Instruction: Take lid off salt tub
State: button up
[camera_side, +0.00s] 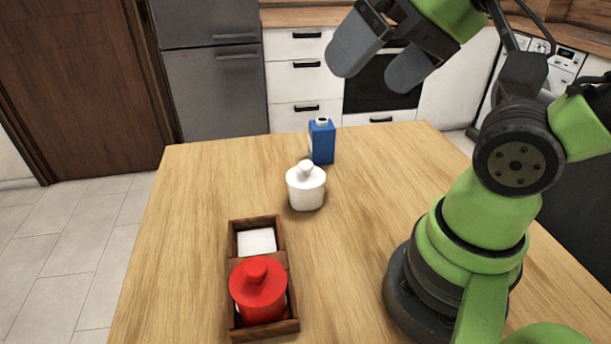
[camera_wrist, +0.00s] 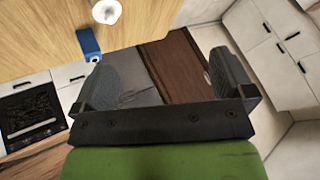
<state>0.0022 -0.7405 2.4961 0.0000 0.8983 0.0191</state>
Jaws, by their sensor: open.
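A white tub with a knobbed lid (camera_side: 306,186) stands upright on the wooden table. Its lid is on, and part of the tub shows at the top of the wrist view (camera_wrist: 107,11). A red tub with a knobbed lid (camera_side: 258,291) stands in the near compartment of a dark wooden caddy (camera_side: 234,296). I cannot read a label on either tub, so I cannot tell which holds salt. My gripper (camera_side: 375,70) is open and empty, high above the far part of the table; its two fingers show apart in the wrist view (camera_wrist: 165,82).
A blue carton (camera_side: 322,142) with a white cap stands just behind the white tub; it also shows in the wrist view (camera_wrist: 88,43). A white block-like item (camera_side: 256,241) sits in the caddy's far compartment. The table's left side (camera_side: 190,220) is clear.

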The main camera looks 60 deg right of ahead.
jog(key=w+d+f+m+g+h, duration=0.1)
jog(key=w+d+f+m+g, duration=0.15)
jog(key=w+m, duration=0.6)
jog(key=m+g, duration=0.4)
jog(key=m, duration=1.5)
send_over(306, 164)
jog(key=s, duration=0.1)
jog(key=shift+n+t, duration=0.25)
jog(key=f, duration=1.2)
jog(key=shift+d+f, duration=0.25)
jog(key=shift+f, duration=0.1)
jog(key=f, duration=0.4)
jog(key=shift+w+f, duration=0.2)
jog(key=shift+w, duration=0.05)
jog(key=shift+w+a+f, duration=0.1)
jog(key=shift+w+f, duration=0.1)
jog(key=shift+f, duration=1.2)
jog(key=shift+w+a+f, duration=0.1)
jog(key=shift+w+f, duration=0.05)
jog(key=shift+f, duration=1.2)
jog(key=shift+c, duration=0.5)
jog(key=c, duration=0.7)
